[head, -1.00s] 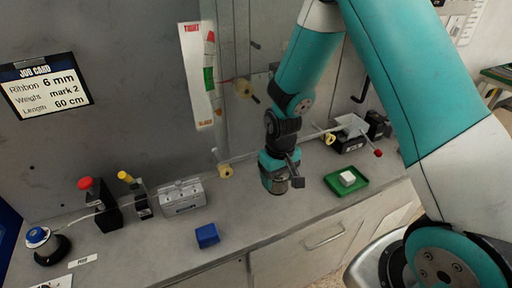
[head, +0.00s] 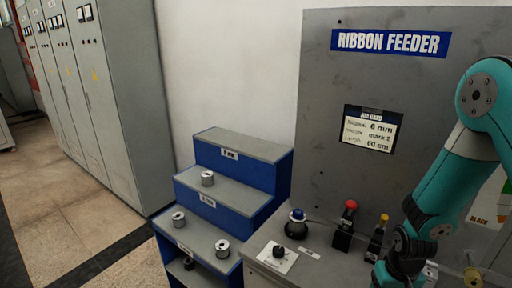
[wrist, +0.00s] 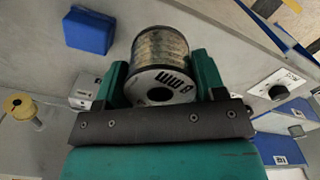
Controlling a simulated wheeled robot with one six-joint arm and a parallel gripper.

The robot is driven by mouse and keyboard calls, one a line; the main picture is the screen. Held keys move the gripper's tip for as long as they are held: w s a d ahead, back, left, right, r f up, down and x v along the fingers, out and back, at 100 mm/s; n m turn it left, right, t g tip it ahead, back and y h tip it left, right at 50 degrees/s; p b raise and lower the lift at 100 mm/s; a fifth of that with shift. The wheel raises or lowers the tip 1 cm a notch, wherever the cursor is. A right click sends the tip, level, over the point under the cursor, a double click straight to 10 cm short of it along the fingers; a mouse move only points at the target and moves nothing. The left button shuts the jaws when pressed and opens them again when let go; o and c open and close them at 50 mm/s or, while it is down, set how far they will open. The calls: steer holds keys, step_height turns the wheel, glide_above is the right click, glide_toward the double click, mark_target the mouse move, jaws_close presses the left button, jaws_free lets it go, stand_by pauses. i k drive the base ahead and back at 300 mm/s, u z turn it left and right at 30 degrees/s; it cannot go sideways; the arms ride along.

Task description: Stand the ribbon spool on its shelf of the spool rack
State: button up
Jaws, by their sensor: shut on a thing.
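In the wrist view my gripper (wrist: 160,78) is shut on the ribbon spool (wrist: 158,50), one finger on each side. The spool has a silvery winding and a pale end face whose inverted print seems to read 8 mm. In the head view my arm's end is at the bottom right, cut off by the frame, and the spool is hidden there. The stepped blue and grey spool rack (head: 272,180) stands to the left, apart from it. Its top shelf (head: 243,144) is empty; the label there is small, perhaps 8 mm.
One spool (head: 207,178) stands on the middle shelf, two more (head: 178,219) (head: 222,248) on the lower shelf. A blue block (wrist: 89,31) lies on the bench.

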mark_target(247, 145)
steer(key=u, duration=1.9)
steer(key=i, duration=2.9)
steer(key=z, duration=0.65)
